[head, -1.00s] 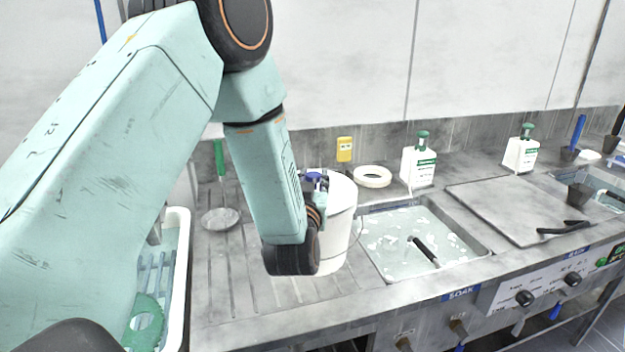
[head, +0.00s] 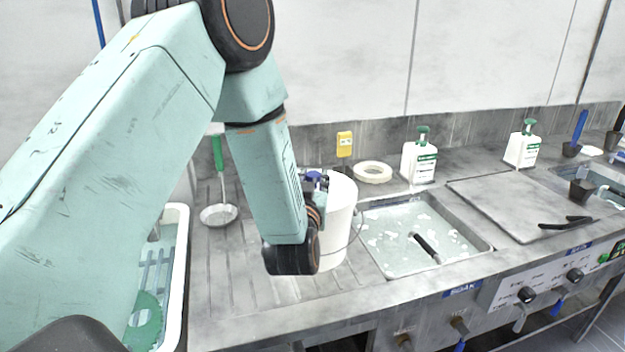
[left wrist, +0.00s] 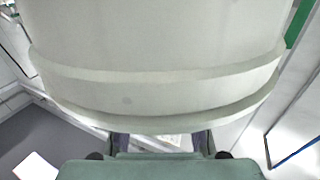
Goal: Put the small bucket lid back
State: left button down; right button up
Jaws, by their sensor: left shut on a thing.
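The white bucket (head: 336,237) stands on the ribbed drainboard beside the soak basin, its thin wire handle at the right side. Its pale lid (head: 343,186) is at the bucket's top, partly hidden by my arm; I cannot tell whether it is fully seated. My left gripper (head: 316,181), with blue finger parts, is at the top of the bucket and shut on the lid. In the left wrist view a pale, round, ridged surface, seemingly the lid (left wrist: 160,95), fills most of the picture, its rim just above the fingers. My right gripper is out of view.
The soak basin (head: 386,272) with milky water is right of the bucket. A green-handled strainer (head: 219,214) lies left, near a white tub (head: 181,270).

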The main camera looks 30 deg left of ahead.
pick_arm(q)
jog(key=c, duration=1.5)
grip_release()
jog(key=shift+s, duration=0.1)
jog(key=o, duration=0.6)
jog(key=shift+f, duration=0.15)
jog(key=shift+c, duration=0.2)
jog(key=shift+s+d, duration=0.3)
jog(key=shift+s, duration=0.2)
jog(key=v, duration=1.1)
